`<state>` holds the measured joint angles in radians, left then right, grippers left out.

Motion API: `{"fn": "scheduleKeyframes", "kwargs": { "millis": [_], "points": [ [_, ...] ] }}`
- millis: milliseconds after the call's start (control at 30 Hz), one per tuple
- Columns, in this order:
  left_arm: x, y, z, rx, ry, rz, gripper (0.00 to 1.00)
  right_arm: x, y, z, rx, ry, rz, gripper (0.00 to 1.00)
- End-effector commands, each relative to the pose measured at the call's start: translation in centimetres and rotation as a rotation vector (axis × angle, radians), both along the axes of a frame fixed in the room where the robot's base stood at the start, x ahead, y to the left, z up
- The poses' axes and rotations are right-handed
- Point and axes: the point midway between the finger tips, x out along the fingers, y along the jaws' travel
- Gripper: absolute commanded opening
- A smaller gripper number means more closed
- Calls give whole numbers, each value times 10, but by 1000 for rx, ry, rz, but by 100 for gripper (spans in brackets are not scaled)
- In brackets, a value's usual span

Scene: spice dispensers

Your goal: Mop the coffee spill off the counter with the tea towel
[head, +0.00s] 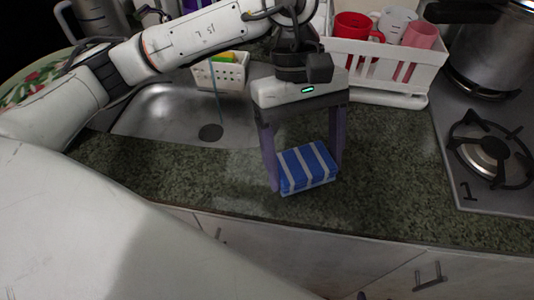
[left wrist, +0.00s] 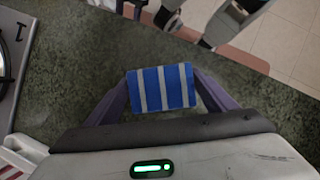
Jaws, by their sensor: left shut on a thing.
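The tea towel (head: 307,168) is a folded blue bundle with pale stripes, low over the counter near its front edge. My left gripper (head: 306,170) points down and is shut on the towel, with one finger on each side of it. In the left wrist view the towel (left wrist: 161,88) sits between the two purple fingers (left wrist: 160,92). I cannot tell whether the towel touches the dark green speckled counter (head: 385,170). No coffee spill can be made out in either view; the gripper and towel hide part of the counter.
A sink (head: 160,115) is at left, with a white sponge basket (head: 222,74) behind it. A white dish rack (head: 385,75) with mugs stands behind the gripper. A stove burner (head: 490,157) and a steel pot (head: 492,50) are at right. The counter right of the towel is clear.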

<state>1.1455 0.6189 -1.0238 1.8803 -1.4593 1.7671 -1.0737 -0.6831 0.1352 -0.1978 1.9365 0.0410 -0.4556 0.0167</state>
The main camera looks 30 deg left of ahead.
Motion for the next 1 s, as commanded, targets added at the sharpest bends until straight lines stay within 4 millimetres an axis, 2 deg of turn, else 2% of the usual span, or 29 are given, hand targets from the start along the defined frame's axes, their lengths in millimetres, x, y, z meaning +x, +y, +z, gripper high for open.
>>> {"fn": "scheduleKeyframes", "kwargs": {
  "millis": [67, 133, 200, 567, 800, 1000],
  "points": [
    [2, 4, -2, 2, -1, 4, 53, 0, 2, -2, 2, -3, 1, 47],
    [2, 4, 6, 2, -1, 5, 53, 1, 2, 5, 4, -3, 1, 47],
    [3, 4, 24, -1, -7, 6, 53, 1, 2, 8, 4, -3, 0, 47],
    [1, 7, 55, -1, -2, 13, 53, -8, -3, 8, 0, 21, -9, 47],
    [0, 9, 76, 0, -3, 17, 53, -6, -5, 18, 2, 13, -15, 47],
    [0, 10, 82, 0, -1, 19, 53, -6, -5, 21, 1, 13, -14, 47]
  ]
}}
